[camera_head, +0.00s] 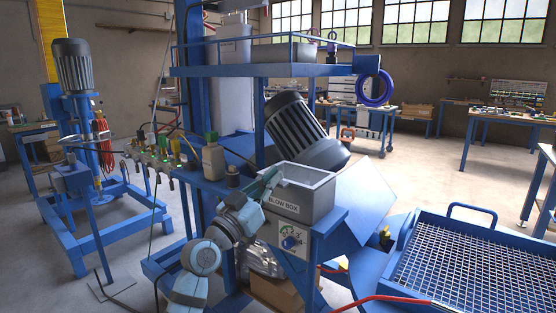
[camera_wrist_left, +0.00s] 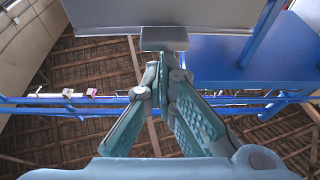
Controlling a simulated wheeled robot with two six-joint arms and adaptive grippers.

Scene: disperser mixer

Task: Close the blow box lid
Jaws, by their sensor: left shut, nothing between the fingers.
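The blow box (camera_head: 303,205) is a grey open-topped box with a "BLOW BOX" label on its front. It stands on a blue stand, and its inside shows from above. I cannot clearly make out its lid; a flat blue panel (camera_head: 365,203) slants down at the right of the box, and I cannot tell if it is the lid. My left gripper (camera_head: 272,178) is at the box's left side, close to the rim. In the left wrist view its fingers (camera_wrist_left: 163,62) are together and empty, below a grey panel (camera_wrist_left: 215,16). My right gripper is out of view.
A large dark motor (camera_head: 297,122) leans behind the box. A bottle (camera_head: 213,158) and several valves stand on the blue rail at the left. A blue shelf (camera_head: 270,68) hangs above. A mesh-topped blue tray (camera_head: 470,270) is at the lower right.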

